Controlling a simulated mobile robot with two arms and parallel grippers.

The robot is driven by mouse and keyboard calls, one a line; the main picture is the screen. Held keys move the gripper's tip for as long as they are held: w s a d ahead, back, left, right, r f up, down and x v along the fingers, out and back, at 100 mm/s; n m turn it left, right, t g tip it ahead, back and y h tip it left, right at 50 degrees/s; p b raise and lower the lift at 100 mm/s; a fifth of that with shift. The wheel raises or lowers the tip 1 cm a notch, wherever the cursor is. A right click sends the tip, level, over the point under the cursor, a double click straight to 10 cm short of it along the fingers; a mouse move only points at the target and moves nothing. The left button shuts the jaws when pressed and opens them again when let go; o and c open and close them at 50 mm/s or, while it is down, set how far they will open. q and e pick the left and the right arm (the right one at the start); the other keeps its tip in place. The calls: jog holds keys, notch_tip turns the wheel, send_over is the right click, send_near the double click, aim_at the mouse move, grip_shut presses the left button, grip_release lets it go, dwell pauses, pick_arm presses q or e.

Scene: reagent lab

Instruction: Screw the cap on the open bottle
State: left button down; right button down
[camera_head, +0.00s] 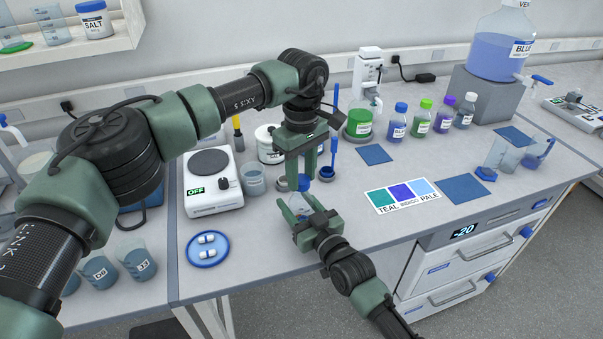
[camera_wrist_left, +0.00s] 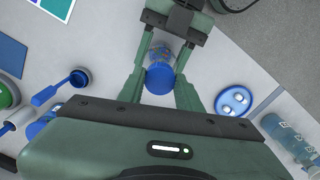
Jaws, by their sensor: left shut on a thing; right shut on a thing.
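A blue cap (camera_head: 304,183) is held between the fingers of my left gripper (camera_head: 303,180), which points straight down. In the left wrist view the cap (camera_wrist_left: 160,79) shows between the two fingers. Directly under it is a small clear bottle (camera_head: 299,203), held upright by my right gripper (camera_head: 302,207); the bottle (camera_wrist_left: 163,49) also shows in the left wrist view. The fingers are on both sides of the bottle. The cap is lined up over the bottle mouth and looks very close to it or on it; the mouth and threads are hidden.
A balance (camera_head: 211,182) and a beaker (camera_head: 253,180) stand left of the grippers. A blue dish (camera_head: 208,250) holding white pieces lies at the front left. Capped reagent bottles (camera_head: 397,122) stand at the back right. A colour card (camera_head: 402,195) lies on the bench to the right.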

pick_arm(q)
jog(key=shift+f, duration=0.6)
jog(key=m, duration=1.6)
jog(key=c, duration=1)
grip_release()
jog(key=shift+o, duration=0.2)
